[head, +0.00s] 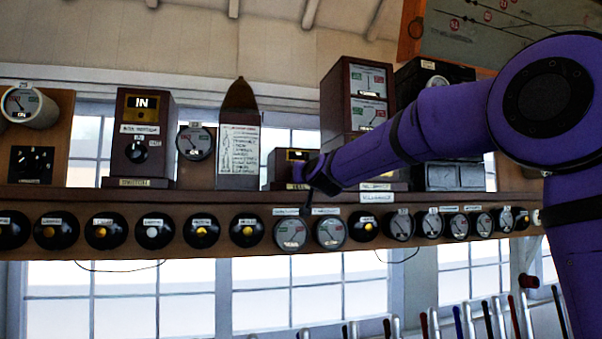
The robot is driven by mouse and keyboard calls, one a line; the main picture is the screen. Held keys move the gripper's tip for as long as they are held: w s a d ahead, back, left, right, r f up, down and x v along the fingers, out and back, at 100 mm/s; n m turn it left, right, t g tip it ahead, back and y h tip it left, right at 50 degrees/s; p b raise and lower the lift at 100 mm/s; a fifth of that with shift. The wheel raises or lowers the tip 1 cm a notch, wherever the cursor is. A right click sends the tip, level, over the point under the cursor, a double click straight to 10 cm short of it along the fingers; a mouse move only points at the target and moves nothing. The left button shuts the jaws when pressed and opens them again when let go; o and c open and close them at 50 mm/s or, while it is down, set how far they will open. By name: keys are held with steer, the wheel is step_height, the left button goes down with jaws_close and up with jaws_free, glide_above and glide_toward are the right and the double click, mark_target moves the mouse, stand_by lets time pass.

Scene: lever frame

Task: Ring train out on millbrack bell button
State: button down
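My purple arm reaches in from the right. Its small dark end, my gripper (308,205), points down at the shelf front, near a small dark wooden box (282,168) with a yellow display. The fingers are too small to tell open from shut, and no held object can be made out. A shelf label (377,197) sits right of the gripper, but its lettering is too blurred to read surely. I cannot tell which instrument is the Millbrack bell or where its button is. The arm hides part of the shelf and the boxes behind it.
A row of round dials and plungers (200,231) runs along the shelf front (180,200). Above stand an "IN" instrument (140,140), a tall wooden case (238,140) and a two-dial box (366,85). Several levers (470,322) rise at the lower right.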

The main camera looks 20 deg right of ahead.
steer(key=shift+w, duration=0.2)
steer(key=shift+w, duration=0.6)
steer(key=shift+s, duration=0.8)
steer(key=shift+w, duration=0.15)
stand_by(2.5)
steer(key=shift+w, duration=0.6)
steer(key=shift+s, duration=0.8)
